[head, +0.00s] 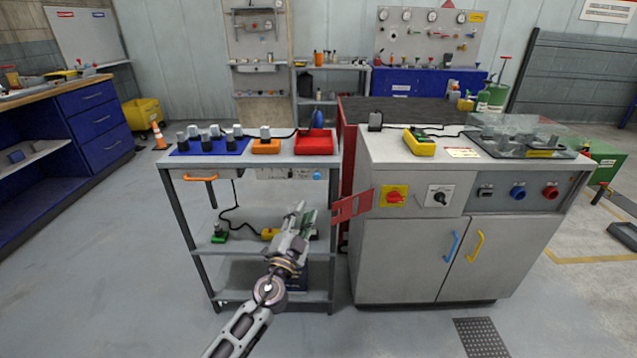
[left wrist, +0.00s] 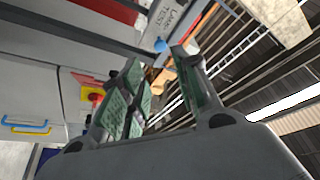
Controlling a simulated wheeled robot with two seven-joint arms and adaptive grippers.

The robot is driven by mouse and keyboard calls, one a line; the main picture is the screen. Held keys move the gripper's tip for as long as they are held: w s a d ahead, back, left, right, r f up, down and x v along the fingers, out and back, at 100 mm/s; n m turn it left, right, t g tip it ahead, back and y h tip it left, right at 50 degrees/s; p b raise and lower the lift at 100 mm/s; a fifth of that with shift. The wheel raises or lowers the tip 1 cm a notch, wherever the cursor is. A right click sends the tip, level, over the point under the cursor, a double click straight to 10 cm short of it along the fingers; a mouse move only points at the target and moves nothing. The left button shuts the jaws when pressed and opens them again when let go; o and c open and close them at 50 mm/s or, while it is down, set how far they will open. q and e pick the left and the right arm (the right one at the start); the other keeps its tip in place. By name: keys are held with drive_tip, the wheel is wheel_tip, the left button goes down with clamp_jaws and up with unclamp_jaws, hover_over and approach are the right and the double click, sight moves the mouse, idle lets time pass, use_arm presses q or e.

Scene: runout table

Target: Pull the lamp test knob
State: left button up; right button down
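The lamp test knob is a small blue knob (head: 317,176) on the front rail of the grey cart (head: 250,176), under its right end. In the left wrist view the blue knob (left wrist: 160,45) shows just beyond the fingertips, beside a label reading LAMP TEST (left wrist: 168,14). My left gripper (head: 303,213) is below the knob in front of the cart. In the left wrist view its fingers (left wrist: 156,62) are spread with nothing between them, and the knob is apart from them. My right gripper is not in view.
An orange handle (head: 200,178) is on the cart's left front. A red slotted plate (head: 352,205) sticks out between cart and grey cabinet (head: 400,260), close to my gripper. The cabinet bears a red switch on yellow (head: 394,196) and a black switch (head: 439,197). Floor in front is clear.

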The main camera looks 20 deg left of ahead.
use_arm(q)
drive_tip(key=shift+w+r, duration=0.1)
idle(0.3)
drive_tip(key=p, duration=0.1)
approach(316, 178)
drive_tip(key=shift+p+x, duration=0.65)
drive_tip(key=shift+x, duration=4.05)
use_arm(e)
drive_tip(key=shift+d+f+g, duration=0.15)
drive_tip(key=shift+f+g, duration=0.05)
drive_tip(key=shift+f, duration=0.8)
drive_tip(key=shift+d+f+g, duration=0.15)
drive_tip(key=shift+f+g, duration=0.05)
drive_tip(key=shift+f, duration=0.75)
